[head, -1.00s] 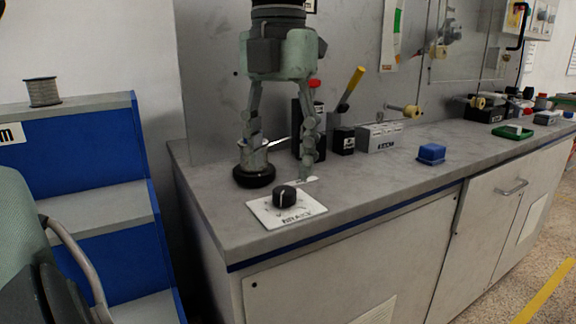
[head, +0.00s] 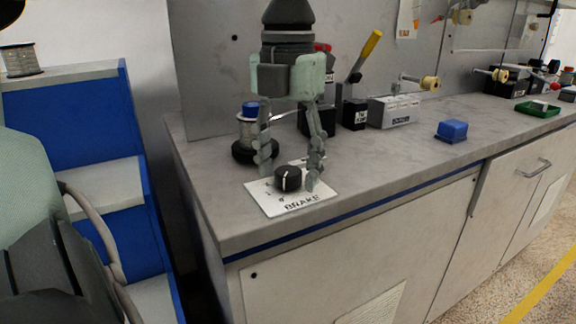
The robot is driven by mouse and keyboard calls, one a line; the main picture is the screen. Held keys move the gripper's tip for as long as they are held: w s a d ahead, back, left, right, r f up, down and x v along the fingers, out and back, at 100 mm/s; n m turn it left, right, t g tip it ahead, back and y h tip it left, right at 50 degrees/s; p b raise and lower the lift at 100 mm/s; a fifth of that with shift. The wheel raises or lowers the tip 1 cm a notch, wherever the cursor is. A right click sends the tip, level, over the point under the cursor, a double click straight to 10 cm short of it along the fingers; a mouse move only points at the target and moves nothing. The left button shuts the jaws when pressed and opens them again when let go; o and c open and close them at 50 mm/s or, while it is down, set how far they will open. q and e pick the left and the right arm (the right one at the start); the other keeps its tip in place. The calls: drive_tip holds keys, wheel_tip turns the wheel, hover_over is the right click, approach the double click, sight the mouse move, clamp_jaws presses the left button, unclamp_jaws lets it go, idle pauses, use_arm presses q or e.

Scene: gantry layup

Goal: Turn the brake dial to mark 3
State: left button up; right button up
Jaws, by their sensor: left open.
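The brake dial (head: 288,178) is a black round knob with a white pointer line. It stands on a white plate (head: 308,197) marked BRAKE, near the front left corner of the worktop. Small marks on the plate are too blurred to read fully. My left gripper (head: 289,183) points down with its fingers open, one at the left and one at the right of the knob. I cannot tell whether either finger touches the knob. My right gripper is not in view.
Behind the dial stands a spool (head: 248,133) on a black base. A lever with a yellow handle (head: 371,43), a grey box (head: 394,111) and a blue box (head: 452,131) stand further right. The worktop (head: 385,161) between dial and blue box is clear.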

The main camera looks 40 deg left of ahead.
use_arm(q)
drive_tip(key=shift+f, duration=0.2)
drive_tip(key=c, duration=1.1)
drive_tip(key=shift+c, duration=0.2)
